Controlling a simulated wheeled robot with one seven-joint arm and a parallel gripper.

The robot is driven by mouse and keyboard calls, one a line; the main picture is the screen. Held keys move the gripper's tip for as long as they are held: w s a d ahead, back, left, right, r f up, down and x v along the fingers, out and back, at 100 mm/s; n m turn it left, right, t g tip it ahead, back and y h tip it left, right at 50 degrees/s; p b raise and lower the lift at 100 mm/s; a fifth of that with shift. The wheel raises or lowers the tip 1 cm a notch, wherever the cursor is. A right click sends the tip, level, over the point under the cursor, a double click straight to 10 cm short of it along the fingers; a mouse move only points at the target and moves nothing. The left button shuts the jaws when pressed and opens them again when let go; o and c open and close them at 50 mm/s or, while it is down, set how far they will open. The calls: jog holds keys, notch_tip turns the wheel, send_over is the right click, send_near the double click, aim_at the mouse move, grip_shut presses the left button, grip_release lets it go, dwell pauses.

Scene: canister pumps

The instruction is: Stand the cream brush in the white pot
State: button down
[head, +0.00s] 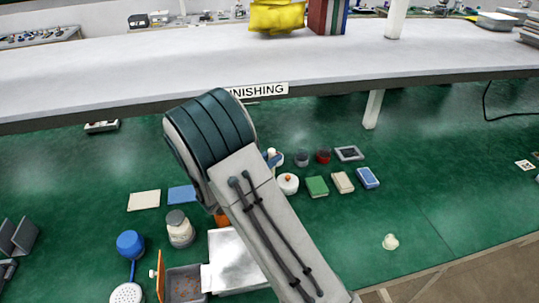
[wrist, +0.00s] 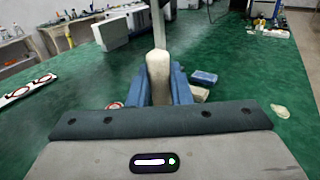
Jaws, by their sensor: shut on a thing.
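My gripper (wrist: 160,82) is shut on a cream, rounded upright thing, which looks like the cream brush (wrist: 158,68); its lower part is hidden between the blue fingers. A small round white container with an orange spot on top (head: 288,185) stands on the green table just right of my arm. I cannot tell whether it is the white pot; no other clear white pot shows. A small reddish-rimmed round thing (wrist: 115,105) shows left of the fingers in the wrist view.
Green, cream and blue blocks (head: 317,187) lie right of the white container. Dark and red cups (head: 322,157) stand behind it. A jar (head: 180,229), blue brush (head: 130,244) and metal tray (head: 185,285) are at left. A raised shelf (head: 330,62) spans the back. The right side is mostly clear.

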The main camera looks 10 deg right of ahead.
jog(key=shift+f+b, duration=4.1)
jog(key=shift+f, duration=1.75)
jog(key=c, duration=1.3)
grip_release()
jog(key=shift+o, duration=0.2)
jog(key=shift+a, duration=0.1)
jog(key=b+v, duration=0.2)
jog(key=v, duration=1.1)
jog(key=shift+s+a, duration=0.15)
jog(key=shift+a, duration=0.15)
jog(key=shift+d, duration=0.1)
